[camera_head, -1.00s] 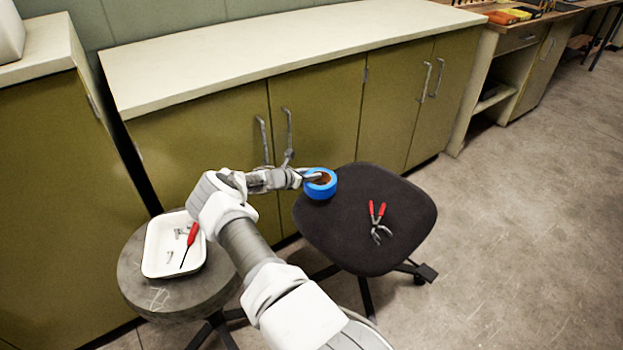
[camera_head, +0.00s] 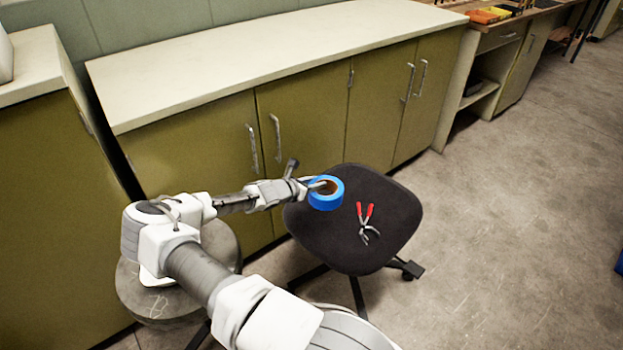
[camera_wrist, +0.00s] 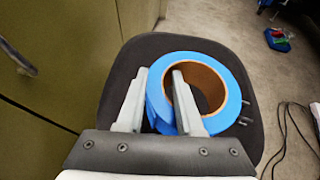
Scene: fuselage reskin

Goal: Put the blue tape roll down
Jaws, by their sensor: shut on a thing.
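The blue tape roll (camera_head: 325,193) is in my gripper (camera_head: 314,186), over the left back part of the black chair seat (camera_head: 385,190). In the wrist view, my gripper (camera_wrist: 155,100) is shut on the near wall of the blue tape roll (camera_wrist: 215,60), with one finger inside its brown core and one outside. The chair seat (camera_wrist: 125,65) shows behind the roll. I cannot tell whether the roll touches the seat. Red-handled pliers (camera_head: 366,222) lie on the seat to the right of the roll; in the wrist view the roll mostly hides them.
Green cabinets (camera_head: 300,130) with a pale top (camera_head: 270,55) stand behind the chair.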

